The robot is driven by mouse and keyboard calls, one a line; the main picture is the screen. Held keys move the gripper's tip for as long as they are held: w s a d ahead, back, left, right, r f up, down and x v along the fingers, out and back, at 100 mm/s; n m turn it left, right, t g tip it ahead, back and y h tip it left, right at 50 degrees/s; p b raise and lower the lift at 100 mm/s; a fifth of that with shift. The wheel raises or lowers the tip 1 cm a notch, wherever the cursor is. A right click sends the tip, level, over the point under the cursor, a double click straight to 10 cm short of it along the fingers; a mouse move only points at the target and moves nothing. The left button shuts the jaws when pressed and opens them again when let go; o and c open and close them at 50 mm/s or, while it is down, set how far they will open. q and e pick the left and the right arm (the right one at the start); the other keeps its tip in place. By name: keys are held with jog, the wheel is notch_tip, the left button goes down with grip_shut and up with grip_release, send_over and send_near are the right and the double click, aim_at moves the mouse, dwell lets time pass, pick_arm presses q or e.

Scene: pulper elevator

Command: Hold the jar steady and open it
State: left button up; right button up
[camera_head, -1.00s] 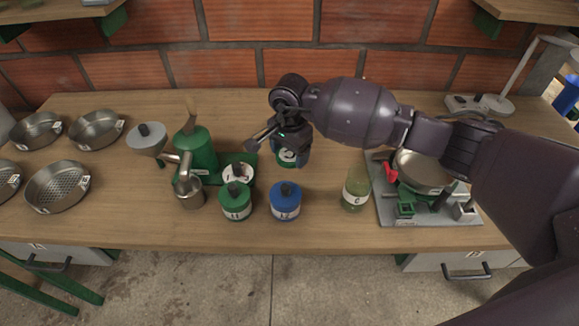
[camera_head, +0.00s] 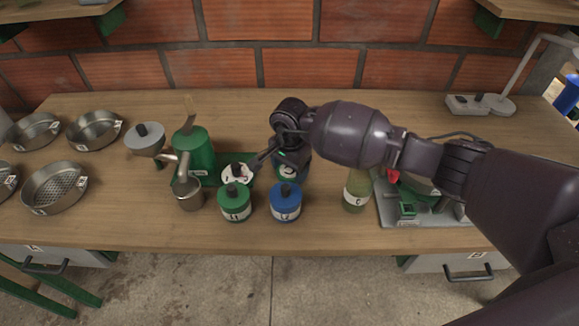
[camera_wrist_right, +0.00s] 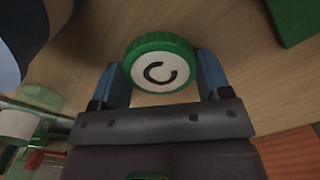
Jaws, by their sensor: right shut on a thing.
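A jar (camera_head: 292,171) with a green and blue look stands on the bench behind the blue jar and is partly hidden by my right gripper (camera_head: 285,150). In the right wrist view, its round lid (camera_wrist_right: 160,63) has a green rim and a white top with a dark curved mark. The two blue fingers of my right gripper lie on opposite sides of this lid, shut on it. The lid seems to be on the jar; the joint between them is hidden. My left gripper is not in view.
A green jar (camera_head: 235,203), a blue jar (camera_head: 286,203) and a white-topped jar (camera_head: 237,174) stand close by. A green pulper (camera_head: 195,154) with a metal cup (camera_head: 188,194) is left, a yellow-green jar (camera_head: 356,193) right. Metal pans (camera_head: 55,188) lie far left.

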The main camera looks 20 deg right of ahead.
aim_at(290, 170)
jog(key=o, duration=1)
notch_tip(290, 170, up, 12)
jog(key=shift+r+p, duration=0.15)
jog(key=shift+p, duration=0.5)
